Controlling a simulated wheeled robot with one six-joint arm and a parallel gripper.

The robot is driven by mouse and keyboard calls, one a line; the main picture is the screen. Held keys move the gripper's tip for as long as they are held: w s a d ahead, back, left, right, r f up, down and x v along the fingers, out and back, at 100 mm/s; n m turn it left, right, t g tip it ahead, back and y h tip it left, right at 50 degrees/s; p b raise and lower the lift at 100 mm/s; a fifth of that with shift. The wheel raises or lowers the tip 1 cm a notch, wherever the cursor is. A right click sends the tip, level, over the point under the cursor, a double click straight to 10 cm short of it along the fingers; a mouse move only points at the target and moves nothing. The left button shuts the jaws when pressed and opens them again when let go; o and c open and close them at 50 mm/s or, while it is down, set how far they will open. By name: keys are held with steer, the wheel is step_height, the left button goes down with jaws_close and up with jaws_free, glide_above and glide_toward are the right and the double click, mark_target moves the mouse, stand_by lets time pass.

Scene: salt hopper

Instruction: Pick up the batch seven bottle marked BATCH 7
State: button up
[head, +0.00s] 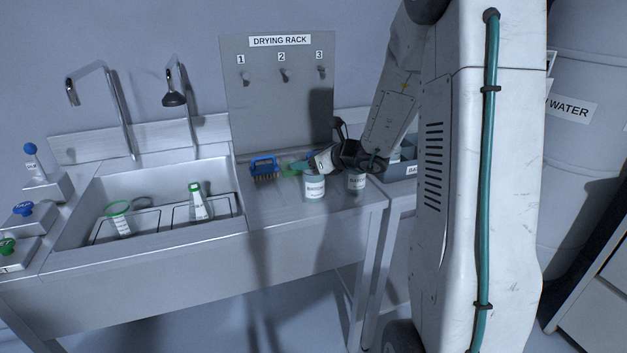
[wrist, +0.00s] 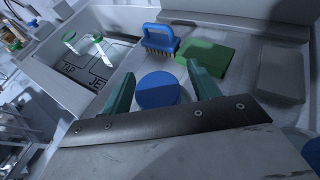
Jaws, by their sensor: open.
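A white jar-like bottle (head: 314,187) with a printed label stands on the steel counter, beside and below my gripper (head: 308,165). A second labelled bottle (head: 357,182) stands just to its right, partly under my gripper. The batch number on each label is too small to read, so I cannot tell which is BATCH 7. In the wrist view, my gripper (wrist: 162,76) is open, its green fingers on either side of a round blue lid (wrist: 158,90). Whether they touch it is unclear.
A blue brush (head: 264,168) and a green pad (wrist: 204,62) lie behind the bottles, under the drying rack panel (head: 275,100). The sink (head: 85,190) at left holds two green-topped flasks. A grey bin (head: 403,170) stands at right, partly hidden by my arm.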

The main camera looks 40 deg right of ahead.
jaws_close()
steer(key=shift+r, duration=0.15)
